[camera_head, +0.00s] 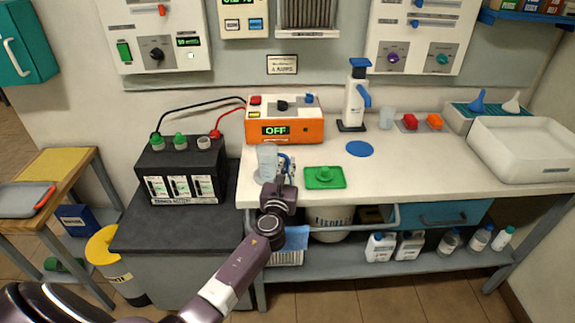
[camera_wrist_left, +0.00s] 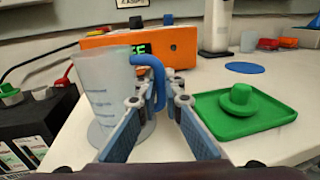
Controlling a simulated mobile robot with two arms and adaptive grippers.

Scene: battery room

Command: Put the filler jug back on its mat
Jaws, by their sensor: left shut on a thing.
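The filler jug (camera_head: 267,160) is a clear, pale jug with a blue handle, upright at the left end of the white bench. My left gripper (camera_head: 284,168) is to its right, shut on the blue handle. In the left wrist view the jug (camera_wrist_left: 105,85) stands left of the fingers, with the handle (camera_wrist_left: 157,75) between them. A grey round foot or disc shows at its bottom; I cannot tell whether it touches the bench. A flat blue round mat (camera_head: 360,148) lies bare farther back and right; it also shows in the left wrist view (camera_wrist_left: 246,68). My right gripper is not in view.
A green tray (camera_head: 339,183) with a green cap-like piece lies just right of the gripper. An orange charger (camera_head: 285,129) stands behind the jug, a black battery (camera_head: 181,170) to the left. A blue-topped dispenser (camera_head: 356,95) stands behind the mat.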

